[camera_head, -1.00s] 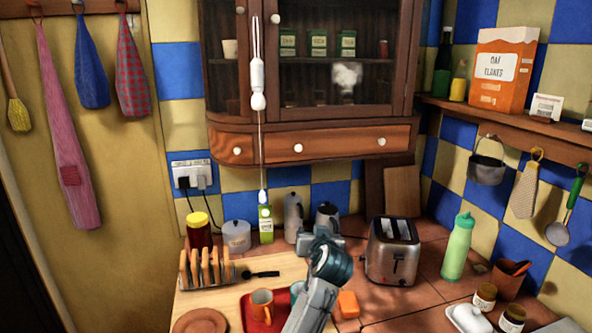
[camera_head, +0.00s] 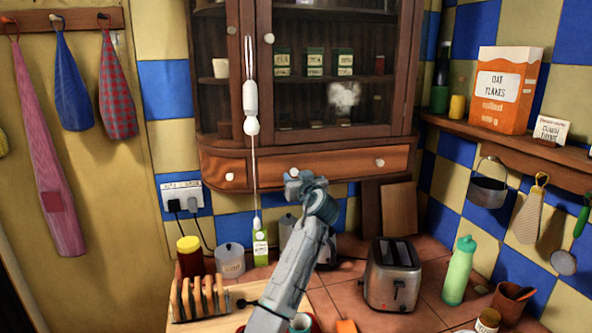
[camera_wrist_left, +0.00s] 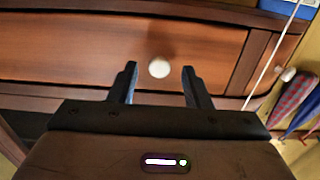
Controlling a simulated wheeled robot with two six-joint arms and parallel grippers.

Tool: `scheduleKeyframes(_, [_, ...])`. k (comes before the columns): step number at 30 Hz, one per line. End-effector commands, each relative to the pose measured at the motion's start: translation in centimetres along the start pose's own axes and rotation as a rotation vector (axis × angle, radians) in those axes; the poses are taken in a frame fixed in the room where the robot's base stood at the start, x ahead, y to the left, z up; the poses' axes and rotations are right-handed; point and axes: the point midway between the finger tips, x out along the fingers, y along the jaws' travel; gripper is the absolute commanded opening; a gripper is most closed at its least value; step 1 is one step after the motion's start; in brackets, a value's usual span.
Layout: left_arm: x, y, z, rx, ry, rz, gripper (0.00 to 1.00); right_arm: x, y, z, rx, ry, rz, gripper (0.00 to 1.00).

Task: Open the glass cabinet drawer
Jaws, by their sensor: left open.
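The glass cabinet (camera_head: 330,95) hangs on the wall, with a wide wooden drawer (camera_head: 345,164) along its bottom. The drawer front looks flush, so the drawer appears shut. One white drawer knob (camera_head: 380,162) shows at its right; the other is hidden behind my left gripper (camera_head: 292,178) in the head view. In the left wrist view, my left gripper (camera_wrist_left: 160,82) is open, its two fingers either side of a round white knob (camera_wrist_left: 159,68) on the drawer front (camera_wrist_left: 90,48). The fingers look clear of the knob. My right gripper is not in view.
A white pull cord (camera_head: 251,110) hangs in front of the cabinet, left of my left gripper. Below are a toaster (camera_head: 392,275), a toast rack (camera_head: 200,297) and jars on the counter. A shelf with an oat flakes box (camera_head: 505,90) is at right.

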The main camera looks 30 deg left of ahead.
Motion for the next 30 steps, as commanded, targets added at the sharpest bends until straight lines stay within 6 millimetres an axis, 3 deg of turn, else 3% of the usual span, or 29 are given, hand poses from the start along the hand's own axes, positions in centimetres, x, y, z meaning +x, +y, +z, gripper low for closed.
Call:
scheduleKeyframes(6, [1.5, 0.0, 0.0, 0.0, -0.001, 0.0, 0.44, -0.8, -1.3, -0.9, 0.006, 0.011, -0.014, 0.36])
scheduleKeyframes(14, [1.6, 0.0, 0.1, -0.001, -0.001, 0.0, 0.44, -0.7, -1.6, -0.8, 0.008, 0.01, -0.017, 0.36])
scheduleKeyframes(21, [1.6, 0.0, 0.1, -0.001, -0.001, 0.0, 0.0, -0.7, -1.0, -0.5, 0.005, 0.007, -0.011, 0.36])
scheduleKeyframes(30, [1.1, 0.0, 0.2, -0.001, 0.0, 0.001, 0.0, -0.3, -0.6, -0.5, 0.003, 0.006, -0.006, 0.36])
